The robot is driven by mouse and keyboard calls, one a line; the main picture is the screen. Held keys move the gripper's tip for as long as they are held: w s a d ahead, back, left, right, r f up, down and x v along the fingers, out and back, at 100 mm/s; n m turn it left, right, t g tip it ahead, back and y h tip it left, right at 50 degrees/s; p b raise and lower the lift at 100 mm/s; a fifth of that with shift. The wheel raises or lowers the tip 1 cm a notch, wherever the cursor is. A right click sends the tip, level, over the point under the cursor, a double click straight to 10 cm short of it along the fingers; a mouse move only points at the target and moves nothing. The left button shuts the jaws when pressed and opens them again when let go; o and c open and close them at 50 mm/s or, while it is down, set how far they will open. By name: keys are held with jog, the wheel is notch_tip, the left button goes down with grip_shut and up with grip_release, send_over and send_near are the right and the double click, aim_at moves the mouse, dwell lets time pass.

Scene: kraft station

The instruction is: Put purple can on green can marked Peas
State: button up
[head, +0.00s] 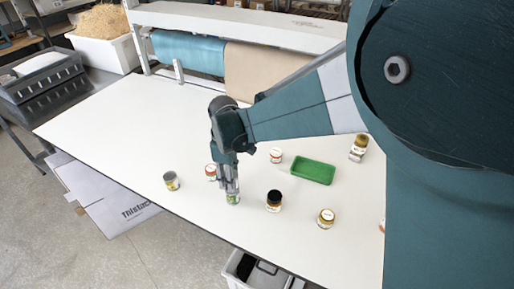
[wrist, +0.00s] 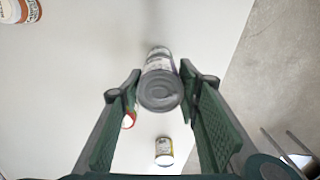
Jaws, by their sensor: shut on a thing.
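My gripper (head: 232,187) points down near the front edge of the white table. Its fingers are around a can (wrist: 160,88) with a grey metal lid, which shows between the fingertips in the wrist view. That can's pale label is seen too steeply to read, and no clear purple shows. In the head view, a can with a green and white label (head: 234,199) shows at the fingertips. I cannot tell whether it is the held can or one beneath it. Another can (head: 171,181) with a yellow-green label stands to the left; it also shows in the wrist view (wrist: 164,150).
A red-and-white-labelled container (head: 210,170) stands just behind my gripper. A dark-lidded jar (head: 274,200), a gold-lidded jar (head: 326,217) and a green tray (head: 313,172) are to the right. The table's left and back areas (head: 120,115) are clear.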

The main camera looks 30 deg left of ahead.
jog(key=shift+f, duration=0.55)
jog(key=shift+f, duration=0.15)
jog(key=o, duration=1)
notch_tip(320, 180, up, 12)
jog(key=shift+r, duration=0.15)
dwell(0.6)
